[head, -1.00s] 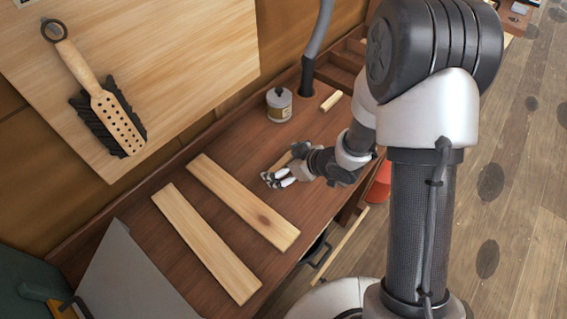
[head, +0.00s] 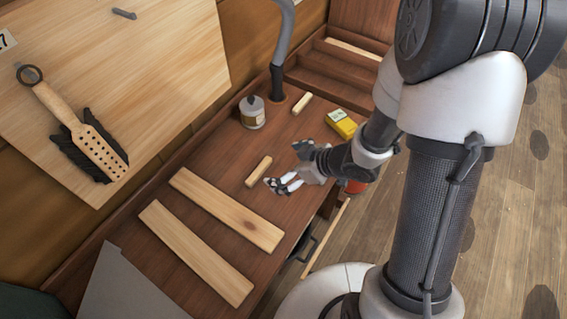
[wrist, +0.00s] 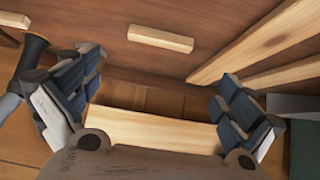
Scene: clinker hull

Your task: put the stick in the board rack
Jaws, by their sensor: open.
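Two short light wooden sticks lie on the brown bench; I cannot tell which one the task means. The nearer stick (head: 258,171) lies just beyond my gripper (head: 275,185), apart from its fingertips. A short stick also shows in the wrist view (wrist: 160,39), ahead of the fingers. The other stick (head: 302,103) lies farther back. My gripper (wrist: 148,108) is open, with nothing held. A compartmented wooden rack (head: 335,75) stands at the bench's far end, with a light board in its back slot; it may be the board rack.
Two long boards (head: 225,208) (head: 195,252) lie on the bench left of my gripper. A brush (head: 90,140) hangs on the wall panel.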

